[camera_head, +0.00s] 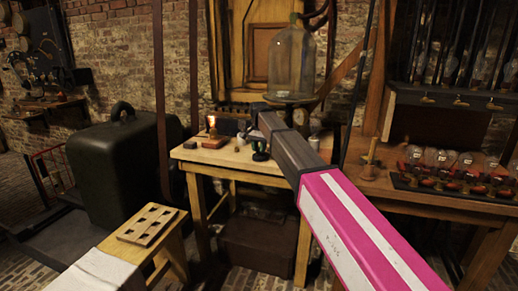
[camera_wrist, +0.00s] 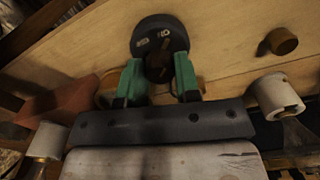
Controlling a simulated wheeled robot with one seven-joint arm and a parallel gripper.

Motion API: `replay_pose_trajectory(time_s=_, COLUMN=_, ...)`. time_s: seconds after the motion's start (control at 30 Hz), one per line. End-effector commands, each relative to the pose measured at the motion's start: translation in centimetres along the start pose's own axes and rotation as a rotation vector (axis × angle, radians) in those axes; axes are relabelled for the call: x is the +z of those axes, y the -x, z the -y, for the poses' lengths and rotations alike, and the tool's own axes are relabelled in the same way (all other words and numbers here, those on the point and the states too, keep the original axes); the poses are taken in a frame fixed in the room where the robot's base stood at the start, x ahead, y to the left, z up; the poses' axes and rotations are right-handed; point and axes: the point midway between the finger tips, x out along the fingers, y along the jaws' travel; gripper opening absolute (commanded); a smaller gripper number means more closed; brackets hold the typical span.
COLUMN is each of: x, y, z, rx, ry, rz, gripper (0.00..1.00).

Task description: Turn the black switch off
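The black switch (camera_wrist: 160,32) is a round black disc with pale markings and a dark knob at its middle. It sits on the light wooden table (camera_head: 232,160). In the wrist view my gripper (camera_wrist: 159,68) has its two green fingers apart, one on each side of the knob. Whether they touch the knob is hard to tell. In the head view the switch is small and dark under my gripper (camera_head: 260,145); the dark end of my arm partly hides this area.
A lit bulb on a wooden base (camera_head: 212,136) stands on the table's left part. In the wrist view a white cylinder (camera_wrist: 278,95) and a brown knob (camera_wrist: 282,41) are to the right. A large glass jar (camera_head: 291,62) stands behind. Bulbs (camera_head: 440,165) stand on the right bench.

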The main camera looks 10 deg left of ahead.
Motion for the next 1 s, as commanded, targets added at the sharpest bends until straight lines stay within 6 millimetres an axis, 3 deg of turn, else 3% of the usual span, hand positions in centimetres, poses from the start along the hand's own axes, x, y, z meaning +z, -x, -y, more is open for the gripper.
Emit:
replay_pose_trajectory(time_s=0.47, x=0.01, y=0.02, z=0.02, rx=-0.001, ry=0.113, rz=0.0, gripper=0.07)
replay_pose_trajectory(time_s=1.0, x=0.01, y=0.03, z=0.0, rx=-0.001, ry=0.594, rz=0.001, gripper=0.07)
